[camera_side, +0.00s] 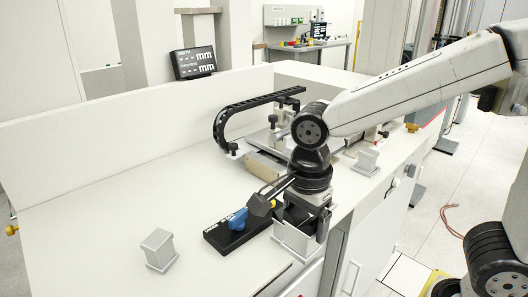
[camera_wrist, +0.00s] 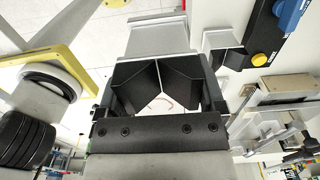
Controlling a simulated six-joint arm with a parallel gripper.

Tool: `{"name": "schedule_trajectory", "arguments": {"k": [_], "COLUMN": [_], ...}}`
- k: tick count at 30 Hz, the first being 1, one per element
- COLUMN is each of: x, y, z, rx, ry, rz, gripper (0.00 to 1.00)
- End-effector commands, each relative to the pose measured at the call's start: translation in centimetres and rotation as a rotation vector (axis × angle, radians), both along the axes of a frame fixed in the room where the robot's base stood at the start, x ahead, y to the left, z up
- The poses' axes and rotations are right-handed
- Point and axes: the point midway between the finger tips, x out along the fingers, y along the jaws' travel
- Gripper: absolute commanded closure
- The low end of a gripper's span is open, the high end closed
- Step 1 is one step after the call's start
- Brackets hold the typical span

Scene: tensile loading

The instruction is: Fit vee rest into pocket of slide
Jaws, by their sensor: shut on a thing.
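My gripper (camera_side: 303,213) points down near the front edge of the bench and is shut on a grey metal block, which I take for the vee rest (camera_side: 295,240). Its lower part shows below the jaws. In the wrist view, the grey body (camera_wrist: 155,36) shows beyond my gripper (camera_wrist: 158,95), with dark slanted faces forming a vee shape between the jaws. I cannot tell whether it touches the bench. The slide (camera_side: 266,167) is a low metal assembly farther back; it also shows at the right of the wrist view (camera_wrist: 270,123). Its pocket cannot be made out.
A black plate with a blue part (camera_side: 237,219) lies just left of my gripper. Grey blocks stand at front left (camera_side: 159,250) and right of the slide (camera_side: 366,161). A black cable chain (camera_side: 222,122) arches behind.

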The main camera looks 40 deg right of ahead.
Motion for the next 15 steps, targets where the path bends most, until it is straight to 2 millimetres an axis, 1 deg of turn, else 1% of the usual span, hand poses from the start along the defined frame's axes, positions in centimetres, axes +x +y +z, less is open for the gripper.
{"name": "schedule_trajectory", "arguments": {"k": [1,6,15], "x": [-0.5,-1.7,-2.4], "y": [-0.1,-0.5,-0.7], "z": [0.3,0.9,1.2], "rx": [0.001,0.001,0.001], "ry": [-0.003,-0.002,-0.002], "rz": [0.0,0.0,-0.001], "gripper": [0.94,0.94,0.94]}}
